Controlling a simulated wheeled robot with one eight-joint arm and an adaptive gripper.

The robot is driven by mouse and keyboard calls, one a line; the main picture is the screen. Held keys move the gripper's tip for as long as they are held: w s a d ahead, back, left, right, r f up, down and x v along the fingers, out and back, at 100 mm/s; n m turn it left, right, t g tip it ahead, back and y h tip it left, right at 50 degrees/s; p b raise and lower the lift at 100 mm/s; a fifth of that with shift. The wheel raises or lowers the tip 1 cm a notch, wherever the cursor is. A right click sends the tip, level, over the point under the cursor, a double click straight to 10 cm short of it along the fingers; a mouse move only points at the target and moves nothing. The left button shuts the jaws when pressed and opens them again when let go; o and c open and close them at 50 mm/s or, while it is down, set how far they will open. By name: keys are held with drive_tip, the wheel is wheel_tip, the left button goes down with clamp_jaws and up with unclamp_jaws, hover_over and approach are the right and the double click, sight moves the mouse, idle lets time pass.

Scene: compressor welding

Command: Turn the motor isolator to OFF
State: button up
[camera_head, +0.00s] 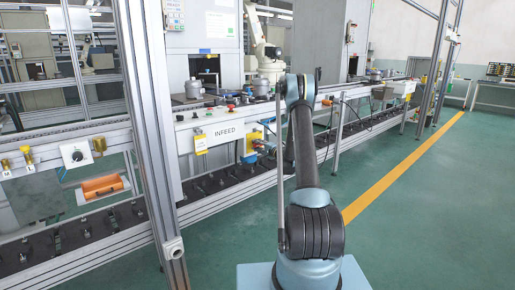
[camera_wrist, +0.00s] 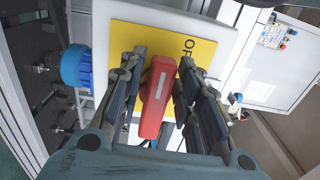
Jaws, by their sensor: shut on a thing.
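The motor isolator's red handle (camera_wrist: 157,96) stands in the middle of the wrist view, on a yellow plate (camera_wrist: 135,38) fixed to a pale housing (camera_wrist: 228,38). Letters beginning "OF" show on the plate beside the handle's top end; the rest is hidden by a finger. My gripper (camera_wrist: 160,88) has its fingers on both sides of the red handle and is shut on it.
A blue round connector (camera_wrist: 76,66) sticks out left of the housing. A white panel with buttons (camera_wrist: 275,37) is at the upper right. In the head view an INFEED panel (camera_head: 226,133) and a metal post (camera_head: 146,120) stand left of my arm. Green floor at right is clear.

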drive_tip(key=shift+f, duration=0.15)
idle(0.4)
drive_tip(key=o, duration=0.8)
drive_tip(key=shift+f, duration=0.1)
drive_tip(key=v, duration=1.2)
